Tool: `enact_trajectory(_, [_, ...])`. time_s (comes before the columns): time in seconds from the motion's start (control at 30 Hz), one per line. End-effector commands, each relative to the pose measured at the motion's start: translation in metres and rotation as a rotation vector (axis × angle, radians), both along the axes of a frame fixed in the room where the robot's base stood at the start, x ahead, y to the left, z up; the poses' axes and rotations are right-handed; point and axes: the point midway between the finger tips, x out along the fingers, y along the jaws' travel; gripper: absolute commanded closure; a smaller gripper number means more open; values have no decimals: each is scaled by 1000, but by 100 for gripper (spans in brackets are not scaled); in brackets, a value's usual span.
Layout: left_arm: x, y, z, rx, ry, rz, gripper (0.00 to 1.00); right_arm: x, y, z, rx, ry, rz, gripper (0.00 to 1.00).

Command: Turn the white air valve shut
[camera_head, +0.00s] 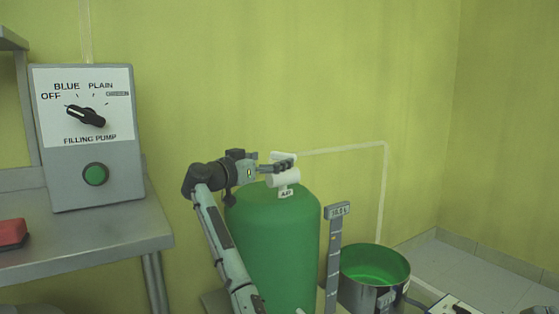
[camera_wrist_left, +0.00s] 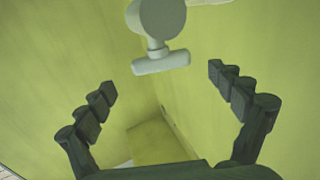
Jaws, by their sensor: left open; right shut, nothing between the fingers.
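The white air valve (camera_head: 285,179) sits on top of the green tank (camera_head: 275,235), with a small tag below it that appears to read AIR. My left gripper (camera_head: 284,166) is at the valve in the head view, its fingers overlapping the valve there. In the left wrist view the left gripper (camera_wrist_left: 163,82) is open and empty. The valve's bar-shaped white handle (camera_wrist_left: 161,63) shows between and slightly beyond the fingertips, below the round valve body (camera_wrist_left: 161,17). Contact with the fingers is not visible. My right gripper is not in view.
A grey pump box (camera_head: 90,170) with a black knob and green button stands on a metal table (camera_head: 130,233) at left. A red object (camera_head: 12,234) lies there. A grey post (camera_head: 333,260) and a metal pot (camera_head: 360,290) with green inside stand right of the tank.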

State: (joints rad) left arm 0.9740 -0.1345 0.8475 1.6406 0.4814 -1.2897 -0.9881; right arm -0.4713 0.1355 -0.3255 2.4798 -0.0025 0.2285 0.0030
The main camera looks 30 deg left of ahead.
Motion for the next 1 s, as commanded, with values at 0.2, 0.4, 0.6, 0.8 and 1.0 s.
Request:
enact_trajectory(0.2, [31, -5, 0, -2, 0, 0, 7, -1, -1, 1, 4, -12, -2, 100])
enact_trajectory(0.4, [41, -6, 0, -1, 1, 1, 7, -1, -1, 1, 5, -17, -3, 100])
enact_trajectory(0.6, [42, -6, 0, 0, 1, 2, 7, -1, -1, 2, 4, -17, -3, 100])
enact_trajectory(0.8, [41, -6, 0, 0, 1, 2, 31, -1, -1, 2, 4, -17, -3, 100])
enact_trajectory(1.0, [41, -6, -1, 0, 1, 1, 55, -1, -1, 2, 4, -17, -3, 100])
